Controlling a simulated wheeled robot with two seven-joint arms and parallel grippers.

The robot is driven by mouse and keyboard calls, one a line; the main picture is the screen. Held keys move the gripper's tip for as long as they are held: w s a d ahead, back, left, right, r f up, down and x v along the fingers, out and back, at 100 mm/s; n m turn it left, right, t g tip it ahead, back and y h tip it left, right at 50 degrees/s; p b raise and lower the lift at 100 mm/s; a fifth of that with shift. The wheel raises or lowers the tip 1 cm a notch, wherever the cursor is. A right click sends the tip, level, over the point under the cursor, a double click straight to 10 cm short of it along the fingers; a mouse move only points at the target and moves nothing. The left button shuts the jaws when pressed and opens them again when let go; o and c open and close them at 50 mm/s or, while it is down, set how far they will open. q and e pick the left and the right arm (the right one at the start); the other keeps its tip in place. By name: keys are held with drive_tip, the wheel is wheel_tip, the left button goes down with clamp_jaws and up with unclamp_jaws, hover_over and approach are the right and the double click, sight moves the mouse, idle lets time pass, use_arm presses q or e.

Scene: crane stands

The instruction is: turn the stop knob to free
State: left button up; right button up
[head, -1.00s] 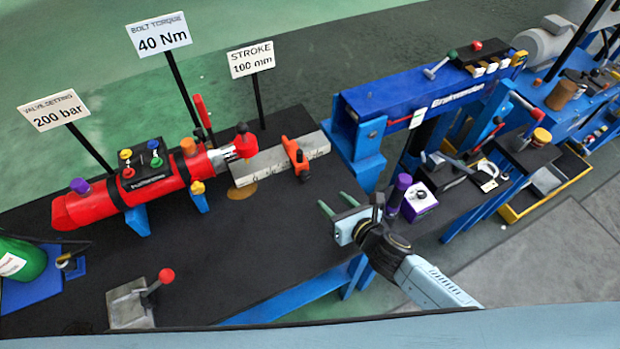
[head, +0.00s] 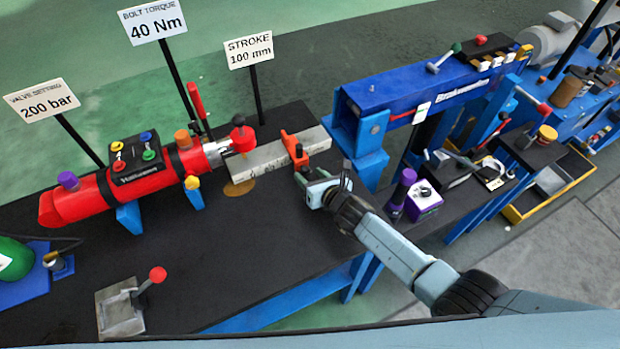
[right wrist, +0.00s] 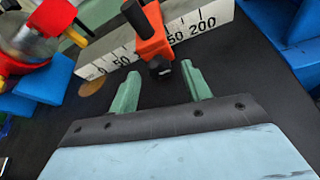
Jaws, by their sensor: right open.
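An orange stop (head: 291,147) sits across the pale ruler bar (head: 262,160) on the black bench. In the right wrist view the orange stop (right wrist: 153,36) has a black knob (right wrist: 160,67) at its near end, just ahead of my fingertips. My right gripper (head: 306,180) is close to the near end of the stop in the head view. Its green fingers (right wrist: 159,78) are open and apart, with no object held between them. I cannot tell which position the knob is turned to. My left gripper is not in view.
A red cylinder (head: 83,203) lies left of the ruler, with a red-knobbed fitting (head: 242,138) at its end. A blue press frame (head: 425,92) stands to the right. A purple box (head: 424,199) is right of my arm.

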drive_tip(key=shift+w+a, duration=0.15)
drive_tip(key=shift+w, duration=0.1)
drive_tip(key=c, duration=1)
drive_tip(key=shift+f, duration=0.1)
drive_tip(key=shift+a, duration=0.1)
drive_tip(key=shift+s+a+n+t+h+b, duration=0.1)
drive_tip(key=shift+n+t+h+b, duration=0.25)
drive_tip(key=shift+n+h, duration=0.6)
drive_tip(key=shift+f+n+t+h+b, duration=0.1)
drive_tip(key=shift+n+t+h+b, duration=0.4)
drive_tip(key=shift+n, duration=0.85)
